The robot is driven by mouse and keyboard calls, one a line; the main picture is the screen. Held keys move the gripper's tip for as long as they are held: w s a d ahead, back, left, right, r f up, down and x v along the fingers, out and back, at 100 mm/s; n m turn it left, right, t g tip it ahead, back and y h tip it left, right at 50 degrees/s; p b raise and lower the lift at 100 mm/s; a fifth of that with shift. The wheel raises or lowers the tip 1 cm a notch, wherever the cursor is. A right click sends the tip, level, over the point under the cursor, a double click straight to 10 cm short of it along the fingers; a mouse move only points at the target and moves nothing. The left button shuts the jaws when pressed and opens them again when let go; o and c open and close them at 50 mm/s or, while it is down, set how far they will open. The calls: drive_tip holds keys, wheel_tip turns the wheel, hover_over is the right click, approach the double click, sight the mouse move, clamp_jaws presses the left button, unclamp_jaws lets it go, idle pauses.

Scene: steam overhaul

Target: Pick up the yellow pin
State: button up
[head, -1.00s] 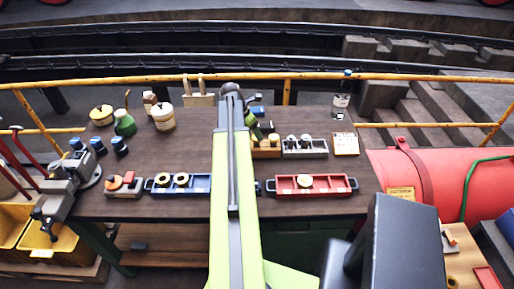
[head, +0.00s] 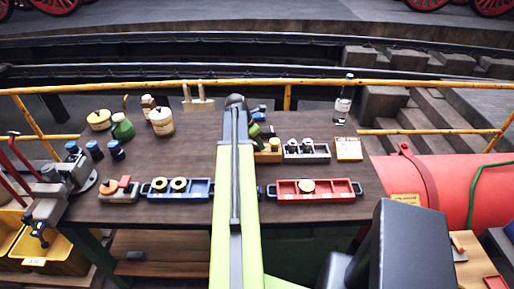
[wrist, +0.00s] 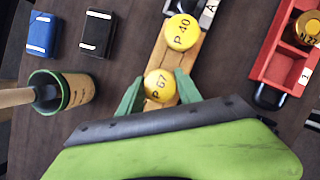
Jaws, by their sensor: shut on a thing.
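A yellow pin with a round cap marked "P 67" (wrist: 160,86) stands at the near end of a wooden block (wrist: 164,60) in the wrist view. The green fingers of my gripper (wrist: 158,92) are on either side of its cap and shut on it. Whether its lower end is clear of the block is hidden. A second yellow pin marked "P 40" (wrist: 181,31) stands farther along the block. In the head view the wooden block (head: 268,156) is just right of my arm, which hides much of the gripper.
A brush-filled pot (wrist: 78,92) stands left of my gripper, with blue (wrist: 41,34) and black (wrist: 96,34) boxes beyond. A red tray (head: 338,190) holding a yellow-capped part lies right; a blue tray (head: 198,187) lies left.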

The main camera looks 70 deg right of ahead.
clamp_jaws()
drive_tip(key=shift+r, duration=0.1)
